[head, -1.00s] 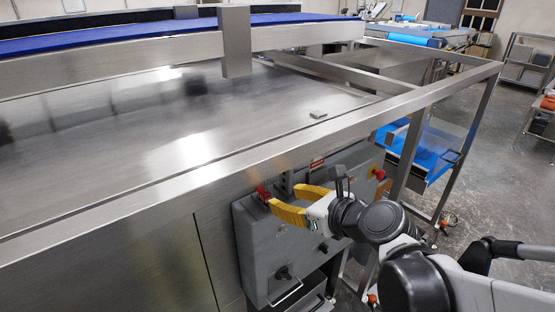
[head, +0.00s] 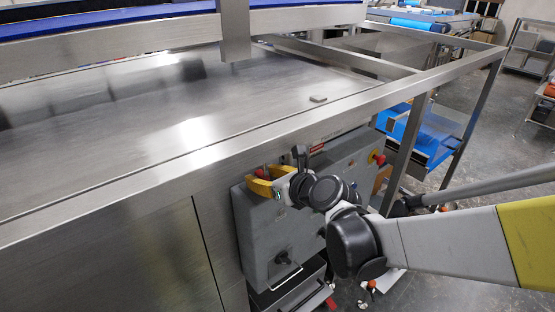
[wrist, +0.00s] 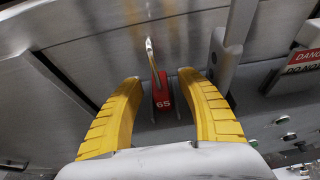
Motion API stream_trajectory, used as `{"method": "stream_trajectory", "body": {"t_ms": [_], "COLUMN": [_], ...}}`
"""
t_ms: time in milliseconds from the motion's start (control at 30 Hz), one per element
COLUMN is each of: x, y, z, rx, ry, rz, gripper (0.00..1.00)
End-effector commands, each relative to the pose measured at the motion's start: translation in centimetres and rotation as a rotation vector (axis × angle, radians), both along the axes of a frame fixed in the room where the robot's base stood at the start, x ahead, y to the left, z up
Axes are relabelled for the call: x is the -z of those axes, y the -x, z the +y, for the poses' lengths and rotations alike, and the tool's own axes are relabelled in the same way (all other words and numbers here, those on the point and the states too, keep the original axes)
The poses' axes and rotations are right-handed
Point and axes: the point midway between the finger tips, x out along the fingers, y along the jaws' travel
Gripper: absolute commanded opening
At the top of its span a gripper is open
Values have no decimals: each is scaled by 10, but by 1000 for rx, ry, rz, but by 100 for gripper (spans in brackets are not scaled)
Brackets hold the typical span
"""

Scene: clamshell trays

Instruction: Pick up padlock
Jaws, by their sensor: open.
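The padlock (wrist: 161,92) has a red body marked 65 and a thin metal shackle pointing up in the wrist view. It sits at the top edge of the grey control box, between and just beyond the fingertips of my gripper (wrist: 158,84). The yellow fingers are spread on both sides of it, apart from its body. In the head view my gripper (head: 262,182) is at the box's upper left corner, and the padlock is mostly hidden there.
The grey control box (head: 256,228) carries a black knob (head: 282,257) and a red button (head: 378,157). A steel frame rail (head: 240,145) runs above it. A red danger sign (wrist: 305,61) is to the right in the wrist view. A blue tray (head: 428,140) is further right.

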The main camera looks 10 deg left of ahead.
Motion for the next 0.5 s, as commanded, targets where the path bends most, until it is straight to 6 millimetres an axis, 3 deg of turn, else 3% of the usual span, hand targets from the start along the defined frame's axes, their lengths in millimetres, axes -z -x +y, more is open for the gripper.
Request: {"method": "stream_trajectory", "body": {"t_ms": [100,267,500], "x": [0,0,0], "y": [0,0,0], "z": [0,0,0], "rx": [0,0,0], "ry": [0,0,0], "rz": [0,0,0], "gripper": [45,0,0]}}
